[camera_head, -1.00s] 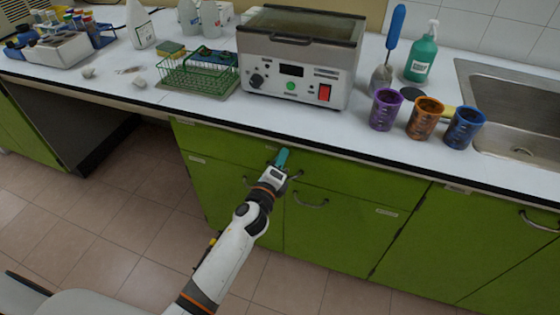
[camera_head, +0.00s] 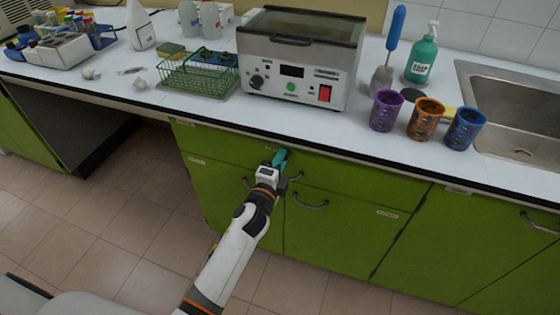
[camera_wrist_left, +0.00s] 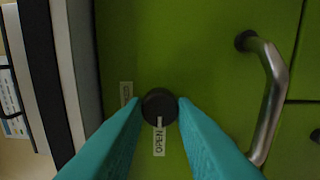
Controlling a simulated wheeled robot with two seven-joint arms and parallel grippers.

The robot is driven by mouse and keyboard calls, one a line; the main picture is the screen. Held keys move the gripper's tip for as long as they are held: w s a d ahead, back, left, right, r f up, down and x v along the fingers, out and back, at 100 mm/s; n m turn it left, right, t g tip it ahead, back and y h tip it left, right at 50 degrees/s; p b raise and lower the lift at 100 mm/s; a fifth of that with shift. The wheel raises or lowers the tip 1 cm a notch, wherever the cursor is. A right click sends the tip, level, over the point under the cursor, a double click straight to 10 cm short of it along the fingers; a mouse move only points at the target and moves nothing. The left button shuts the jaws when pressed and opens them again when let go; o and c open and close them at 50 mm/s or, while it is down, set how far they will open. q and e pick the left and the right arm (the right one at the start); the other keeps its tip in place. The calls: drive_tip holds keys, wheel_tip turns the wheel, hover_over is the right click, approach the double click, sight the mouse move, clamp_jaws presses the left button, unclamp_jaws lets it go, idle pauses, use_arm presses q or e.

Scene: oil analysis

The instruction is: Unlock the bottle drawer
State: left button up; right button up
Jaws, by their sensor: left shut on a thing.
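The green drawer front (camera_head: 215,142) lies just under the worktop and appears closed; it fills much of the left wrist view (camera_wrist_left: 190,45). A round black lock knob (camera_wrist_left: 160,103) sits on it, between the teal fingertips of my left gripper (camera_wrist_left: 160,106). Both fingertips touch the knob's sides. The knob's white mark points toward the "OPEN" label (camera_wrist_left: 159,143). A second label (camera_wrist_left: 126,93) beside the knob is partly unreadable. In the head view, my left gripper (camera_head: 280,157) hides the knob. My right gripper is not in view.
A metal bar handle (camera_wrist_left: 272,95) stands out beside the knob, close to one finger. The worktop edge (camera_head: 330,152) overhangs above my gripper. A metal bath unit (camera_head: 290,70), a green wire rack (camera_head: 200,78) and several coloured cups stand on the worktop.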

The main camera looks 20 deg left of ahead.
use_arm(q)
drive_tip(key=o, duration=1)
drive_tip(key=s, duration=1.2)
drive_tip(key=shift+a+b, duration=0.2)
drive_tip(key=shift+b, duration=0.15)
drive_tip(key=shift+f, duration=0.1)
drive_tip(key=s+f+n+g+p, duration=0.2)
drive_tip(key=s+f+n+g, duration=0.25)
drive_tip(key=f, duration=0.85)
drive_tip(key=s+f+n+g+p, duration=0.2)
drive_tip(key=s+f+n+g, duration=0.3)
drive_tip(key=f, duration=0.8)
drive_tip(key=s+a+f+n+g+p, duration=0.1)
drive_tip(key=s+f, duration=0.4)
drive_tip(key=s, duration=0.5)
drive_tip(key=s+a+f+n+g+p, duration=0.1)
drive_tip(key=s+a+f+n+g, duration=0.2)
drive_tip(key=s, duration=0.7)
drive_tip(key=s+a+f+n+g+p, duration=0.1)
drive_tip(key=s+f+n+g, duration=0.1)
drive_tip(key=s+f, duration=0.5)
drive_tip(key=shift+s+a+f+g+y+p, duration=0.1)
drive_tip(key=shift+s+a+g+y+p, duration=0.1)
drive_tip(key=shift+s+g, duration=0.35)
drive_tip(key=shift+s+a+f+g+y+p, duration=0.1)
drive_tip(key=shift+s+a+g+p, duration=0.1)
drive_tip(key=shift+s, duration=0.65)
